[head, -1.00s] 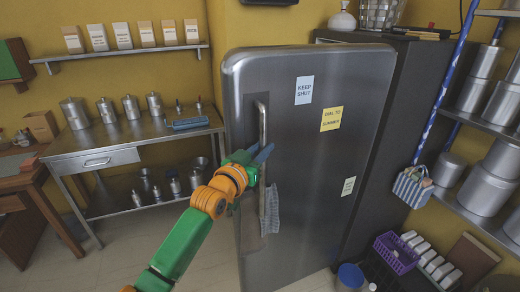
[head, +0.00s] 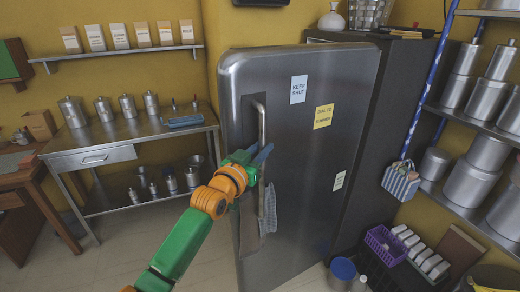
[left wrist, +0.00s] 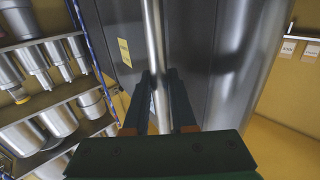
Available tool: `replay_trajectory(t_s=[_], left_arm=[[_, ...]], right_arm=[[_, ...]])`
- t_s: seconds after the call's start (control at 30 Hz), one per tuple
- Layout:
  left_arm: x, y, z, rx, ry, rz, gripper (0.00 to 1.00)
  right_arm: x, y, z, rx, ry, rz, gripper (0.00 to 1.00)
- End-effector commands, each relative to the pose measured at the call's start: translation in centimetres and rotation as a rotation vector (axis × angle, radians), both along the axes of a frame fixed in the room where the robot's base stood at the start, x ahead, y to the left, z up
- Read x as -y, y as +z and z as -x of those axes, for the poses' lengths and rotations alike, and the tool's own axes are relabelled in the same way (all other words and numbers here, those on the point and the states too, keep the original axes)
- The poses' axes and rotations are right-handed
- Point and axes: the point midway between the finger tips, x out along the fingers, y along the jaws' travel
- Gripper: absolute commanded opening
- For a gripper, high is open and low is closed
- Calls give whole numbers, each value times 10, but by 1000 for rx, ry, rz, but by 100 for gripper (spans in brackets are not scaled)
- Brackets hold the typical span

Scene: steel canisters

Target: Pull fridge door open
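The steel fridge door (head: 300,190) stands upright in the middle of the head view, with a long vertical bar handle (head: 262,122) on its left side. My left gripper (head: 262,155) is at the middle of this handle. In the left wrist view the fingers (left wrist: 158,88) lie on both sides of the handle bar (left wrist: 153,35) and look closed on it. No clear gap into the fridge shows, so I cannot tell how far the door stands open. My right gripper is not in view.
A steel table (head: 130,137) with canisters stands at the left. Open floor lies before the table.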

Motion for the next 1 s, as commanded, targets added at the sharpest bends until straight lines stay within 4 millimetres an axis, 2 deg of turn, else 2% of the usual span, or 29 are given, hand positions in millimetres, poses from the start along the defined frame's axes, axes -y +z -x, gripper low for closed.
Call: replay_trajectory(t_s=[0.03,0.1,0.47,1.0], left_arm=[[1,3,0,5,-2,3,37],[1,2,0,4,-2,3,53],[-1,0,3,2,-2,1,53],[-32,-1,56,1,-2,0,53]], right_arm=[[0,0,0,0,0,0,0],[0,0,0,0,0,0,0],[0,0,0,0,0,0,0],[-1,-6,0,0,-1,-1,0]])
